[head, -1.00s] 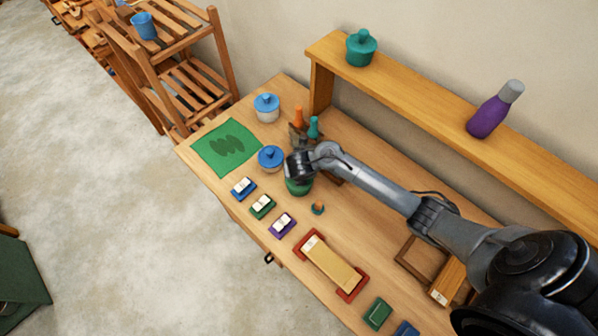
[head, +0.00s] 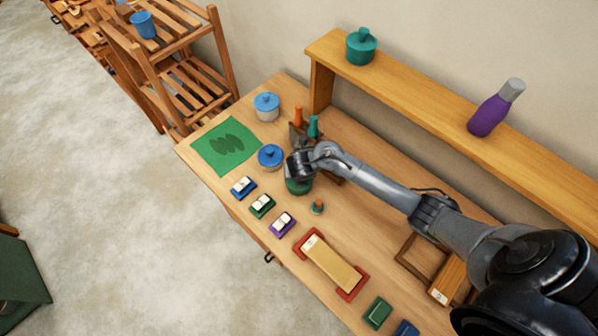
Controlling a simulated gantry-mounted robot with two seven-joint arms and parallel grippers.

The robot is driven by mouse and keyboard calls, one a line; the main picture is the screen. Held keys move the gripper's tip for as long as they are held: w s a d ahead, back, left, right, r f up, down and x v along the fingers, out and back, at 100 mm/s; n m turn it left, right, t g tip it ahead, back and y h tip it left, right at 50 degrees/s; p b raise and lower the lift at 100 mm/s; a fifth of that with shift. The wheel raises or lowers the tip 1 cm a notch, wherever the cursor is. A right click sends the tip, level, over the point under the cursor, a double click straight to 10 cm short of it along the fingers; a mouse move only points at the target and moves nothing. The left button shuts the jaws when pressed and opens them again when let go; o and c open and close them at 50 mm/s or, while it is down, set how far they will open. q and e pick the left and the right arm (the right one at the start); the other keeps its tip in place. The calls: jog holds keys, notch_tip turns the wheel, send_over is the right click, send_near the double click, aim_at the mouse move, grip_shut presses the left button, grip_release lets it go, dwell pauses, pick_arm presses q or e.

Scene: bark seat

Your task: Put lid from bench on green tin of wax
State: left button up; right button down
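A green round tin (head: 297,187) stands on the bench (head: 225,192), partly covered by my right gripper (head: 299,172). My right arm comes in from the right, and its wrist is directly above the tin. The fingers are hidden under the wrist, so I cannot tell whether they are open or hold a lid. No loose lid can be clearly made out on the bench. A small green piece with an orange top (head: 318,207) lies just in front of the tin. My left gripper is not in view.
Small coloured blocks (head: 263,206) line the front edge. A raised shelf (head: 420,92) behind holds a teal lidded pot (head: 361,46) and a purple bottle (head: 489,116).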

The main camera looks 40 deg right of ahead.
jog(key=shift+f, duration=0.3)
jog(key=c, duration=0.7)
grip_release()
jog(key=shift+c, duration=0.2)
jog(key=o, duration=0.7)
jog(key=shift+o, duration=0.2)
jog(key=shift+r, duration=0.2)
jog(key=shift+r+p, duration=0.9)
jog(key=shift+p, duration=0.1)
jog(key=shift+r+p, duration=1.45)
jog(key=shift+p, duration=0.15)
jog(key=shift+r+p, duration=1.05)
jog(key=shift+p, duration=0.1)
